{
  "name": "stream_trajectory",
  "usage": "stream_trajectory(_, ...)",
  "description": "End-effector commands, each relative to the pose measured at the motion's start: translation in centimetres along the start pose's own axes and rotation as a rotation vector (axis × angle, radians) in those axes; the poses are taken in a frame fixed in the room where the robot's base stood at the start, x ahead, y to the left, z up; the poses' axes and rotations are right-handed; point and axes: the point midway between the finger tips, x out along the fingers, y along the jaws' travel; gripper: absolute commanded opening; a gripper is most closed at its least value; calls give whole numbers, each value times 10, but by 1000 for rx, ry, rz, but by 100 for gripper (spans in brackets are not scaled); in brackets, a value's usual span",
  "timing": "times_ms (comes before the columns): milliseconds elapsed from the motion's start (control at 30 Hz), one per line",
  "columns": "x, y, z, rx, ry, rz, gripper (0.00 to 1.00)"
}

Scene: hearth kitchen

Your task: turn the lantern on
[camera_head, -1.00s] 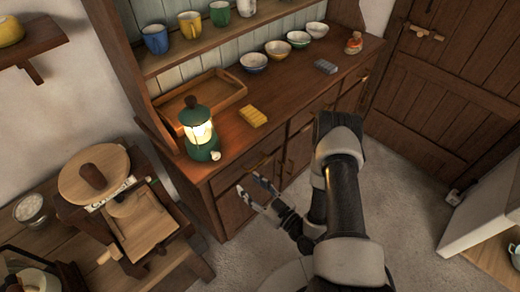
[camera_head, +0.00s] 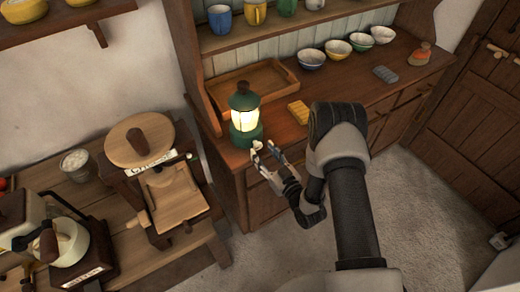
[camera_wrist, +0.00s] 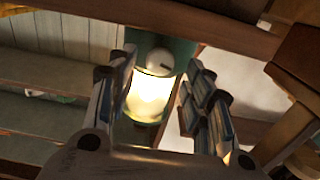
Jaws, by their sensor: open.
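The green lantern (camera_head: 245,122) stands upright on the dresser counter near its left front corner, and its glass glows warm yellow. A small pale knob (camera_head: 257,145) shows low on its front. My gripper (camera_head: 264,154) is open and empty, just in front of the knob, with its fingers pointing toward the lantern. In the wrist view the glowing lantern (camera_wrist: 150,95) shows between my two open fingers (camera_wrist: 160,72), with the round knob (camera_wrist: 159,61) on its green base. I cannot tell whether a finger touches the knob.
A wooden tray (camera_head: 217,101) lies behind the lantern, and a yellow block (camera_head: 298,112) lies to its right. Several bowls (camera_head: 338,50) stand farther right. A wooden press-like device (camera_head: 172,195) stands on the lower table at left. Open floor (camera_head: 420,210) lies at right.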

Motion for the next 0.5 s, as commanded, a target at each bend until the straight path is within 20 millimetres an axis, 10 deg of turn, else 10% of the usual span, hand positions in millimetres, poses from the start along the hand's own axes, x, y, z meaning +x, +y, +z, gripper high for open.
stream_trajectory(500,32,0,0,1,-1,0,47)
